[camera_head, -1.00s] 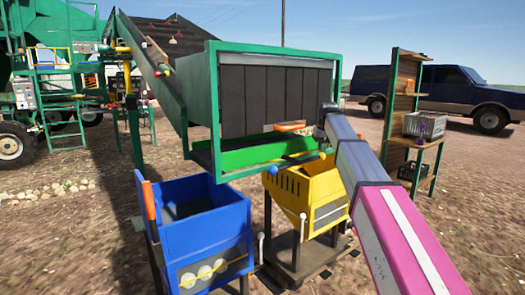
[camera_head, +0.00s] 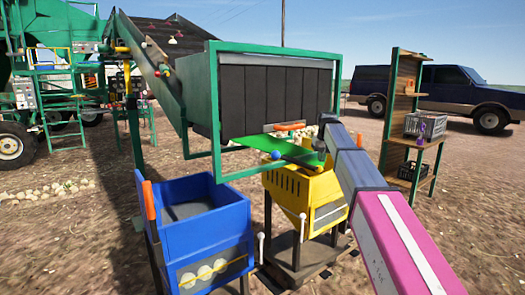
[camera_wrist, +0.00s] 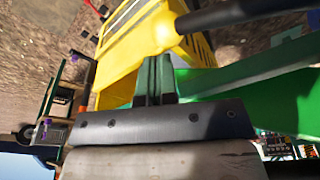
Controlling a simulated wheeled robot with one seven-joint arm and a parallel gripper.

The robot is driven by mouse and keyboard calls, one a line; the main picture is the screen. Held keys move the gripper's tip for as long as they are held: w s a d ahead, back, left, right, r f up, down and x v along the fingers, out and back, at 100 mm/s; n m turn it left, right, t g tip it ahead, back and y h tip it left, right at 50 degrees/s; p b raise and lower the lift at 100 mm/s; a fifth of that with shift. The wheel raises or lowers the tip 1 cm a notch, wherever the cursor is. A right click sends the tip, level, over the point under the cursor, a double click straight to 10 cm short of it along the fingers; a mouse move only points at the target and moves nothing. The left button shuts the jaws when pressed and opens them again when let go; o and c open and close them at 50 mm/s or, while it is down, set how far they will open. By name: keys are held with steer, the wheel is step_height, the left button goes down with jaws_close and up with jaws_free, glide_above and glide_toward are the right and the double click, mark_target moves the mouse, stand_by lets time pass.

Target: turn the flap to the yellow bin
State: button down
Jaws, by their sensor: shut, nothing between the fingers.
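The green flap (camera_head: 298,150) hangs under the black curtain of the green-framed chute and slopes down to the right, over the yellow bin (camera_head: 292,186). A blue ball knob (camera_head: 276,155) shows at the chute's front. My gripper (camera_head: 319,150) is at the flap's right end, above the yellow bin; contact is unclear. In the wrist view my gripper's fingers (camera_wrist: 155,78) are shut and empty, in front of the yellow bin (camera_wrist: 125,50). Green metal (camera_wrist: 275,105) lies to their right. The blue bin (camera_head: 205,235) stands below the chute's left side.
The green chute frame (camera_head: 214,110) is close to my arm on the left. An orange-handled bar (camera_head: 290,126) sits at the curtain's lower edge. A wooden shelf (camera_head: 397,100) with crates stands at right, before a dark blue vehicle (camera_head: 450,92). Open dirt lies around.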

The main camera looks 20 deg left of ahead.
steer(key=s+d+r, duration=0.3)
steer(key=d+r, duration=0.1)
steer(key=r, duration=0.1)
stand_by(0.7)
steer(key=shift+s, duration=0.1)
steer(key=s+d+f+m, duration=0.1)
steer(key=s+d+f, duration=0.3)
steer(key=f, duration=0.5)
steer(key=s+d+f, duration=0.3)
steer(key=s+f, duration=0.1)
steer(key=f, duration=0.5)
steer(key=s+d+f+m, duration=0.1)
steer(key=s+d+f, duration=0.3)
steer(key=f, duration=0.5)
steer(key=s+d+f+m+g, duration=0.1)
steer(key=s+d+f, duration=0.3)
steer(key=s+f, duration=0.4)
steer(key=s+d+f+m+g, duration=0.1)
steer(key=s+d+f, duration=0.3)
steer(key=s+f, duration=0.5)
steer(key=shift+s+d+h, duration=0.2)
steer(key=shift+s+h, duration=0.2)
steer(key=shift+s, duration=0.4)
steer(key=shift+f, duration=0.1)
